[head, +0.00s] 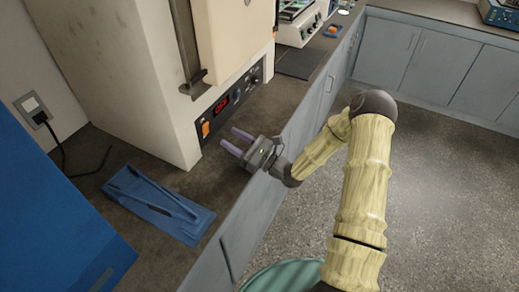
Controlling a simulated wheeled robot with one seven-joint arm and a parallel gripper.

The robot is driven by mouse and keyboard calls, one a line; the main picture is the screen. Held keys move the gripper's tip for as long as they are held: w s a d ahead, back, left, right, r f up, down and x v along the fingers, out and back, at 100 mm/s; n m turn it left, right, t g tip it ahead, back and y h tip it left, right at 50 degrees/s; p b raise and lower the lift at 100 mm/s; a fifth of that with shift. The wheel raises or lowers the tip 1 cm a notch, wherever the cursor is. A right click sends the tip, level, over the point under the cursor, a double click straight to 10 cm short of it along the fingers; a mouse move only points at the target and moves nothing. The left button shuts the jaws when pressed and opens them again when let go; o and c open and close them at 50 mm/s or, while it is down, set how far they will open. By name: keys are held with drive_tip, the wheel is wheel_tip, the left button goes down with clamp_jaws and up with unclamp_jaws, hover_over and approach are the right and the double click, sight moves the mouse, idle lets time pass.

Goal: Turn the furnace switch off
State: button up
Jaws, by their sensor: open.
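The furnace (130,60) is a large off-white box standing on the dark counter at the upper left. Its black control panel (245,85) runs along the lower front, with a red lit display (221,105). The furnace switch (206,129) is an orange rocker at the panel's left end; which way it is tipped is too small to tell. My gripper (233,141) is open and empty, with two purple-grey fingers pointing left. In the picture it is just right of and below the switch, apart from it.
A blue mat with tongs (160,205) lies on the counter at lower left. A blue box (50,210) stands at far left. A wall socket with a black plug (38,116) is behind. The counter (130,150) between mat and furnace is clear. A green round bin (285,277) is below.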

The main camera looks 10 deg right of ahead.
drive_tip(key=s+d, duration=0.5)
drive_tip(key=d, duration=0.2)
drive_tip(key=shift+s, duration=0.35)
